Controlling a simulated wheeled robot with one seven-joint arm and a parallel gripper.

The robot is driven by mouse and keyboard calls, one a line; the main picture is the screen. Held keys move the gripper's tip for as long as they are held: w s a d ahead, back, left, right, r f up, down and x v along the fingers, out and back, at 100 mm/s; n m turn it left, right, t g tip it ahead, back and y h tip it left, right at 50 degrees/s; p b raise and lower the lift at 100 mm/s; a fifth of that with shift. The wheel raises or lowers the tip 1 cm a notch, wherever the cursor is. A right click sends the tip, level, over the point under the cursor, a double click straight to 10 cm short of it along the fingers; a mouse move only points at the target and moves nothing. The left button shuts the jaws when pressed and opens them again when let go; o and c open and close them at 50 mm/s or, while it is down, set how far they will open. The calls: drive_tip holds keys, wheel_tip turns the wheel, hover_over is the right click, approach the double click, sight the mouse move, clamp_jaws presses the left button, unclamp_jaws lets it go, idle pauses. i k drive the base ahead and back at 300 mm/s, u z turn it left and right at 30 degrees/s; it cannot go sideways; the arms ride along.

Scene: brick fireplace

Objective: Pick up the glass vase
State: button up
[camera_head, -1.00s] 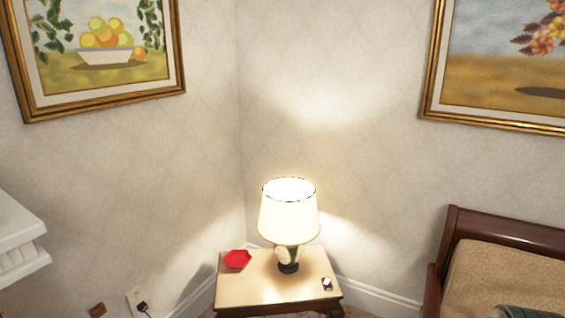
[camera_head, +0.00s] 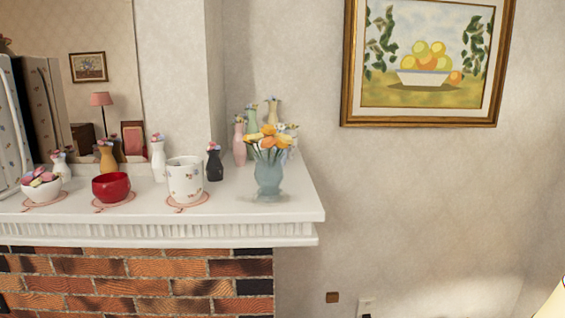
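A blue-green, partly see-through vase (camera_head: 268,181) that looks like glass stands upright near the right end of the white mantel (camera_head: 285,210). Yellow and orange flowers (camera_head: 268,141) stick out of its top. Behind it, close to the wall, are a pink vase (camera_head: 240,148) and a green vase (camera_head: 252,121), partly hidden. A small dark vase (camera_head: 214,165) stands to its left. I cannot tell from here whether any of these are also glass. My gripper is not in view.
Left of the vase, a patterned white pot (camera_head: 186,181), a red bowl (camera_head: 111,187) and a white bowl (camera_head: 41,188) line the mantel. The mantel edge overhangs the brick front (camera_head: 140,285). The space right of the mantel is open, below a framed picture (camera_head: 428,124).

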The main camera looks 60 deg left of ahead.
sight(270, 174)
drive_tip(key=u, duration=0.65)
drive_tip(key=i, duration=1.5)
drive_tip(key=u, duration=1.85)
